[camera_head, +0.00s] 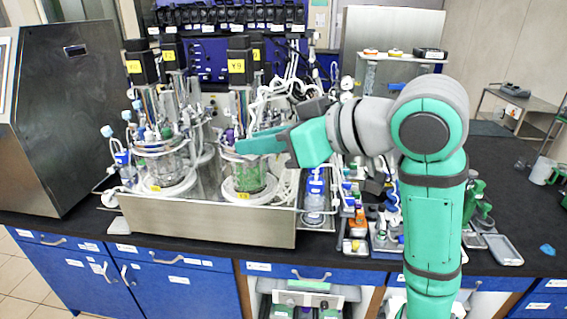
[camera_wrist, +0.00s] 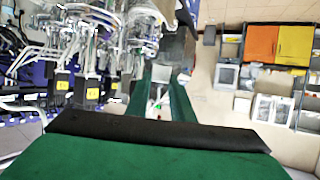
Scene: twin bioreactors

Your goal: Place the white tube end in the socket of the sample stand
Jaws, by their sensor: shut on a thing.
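My gripper (camera_head: 242,146) reaches left over the right-hand glass bioreactor (camera_head: 250,178), its green fingers pointing left. In the wrist view the two fingers (camera_wrist: 161,80) stand slightly apart, with a small pale piece between them. I take this piece to be the white tube end, though it is too small to make out well. White tubing (camera_head: 290,92) loops behind my gripper, around the top of the reactor. I cannot pick out the sample stand or its socket for certain in either view.
A second bioreactor (camera_head: 160,165) stands to the left in the same steel tray (camera_head: 210,224). A blue-capped bottle (camera_head: 315,190) and crowded small items stand right of the tray. A large grey machine (camera_head: 60,110) stands at the far left. The black bench at the right is partly clear.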

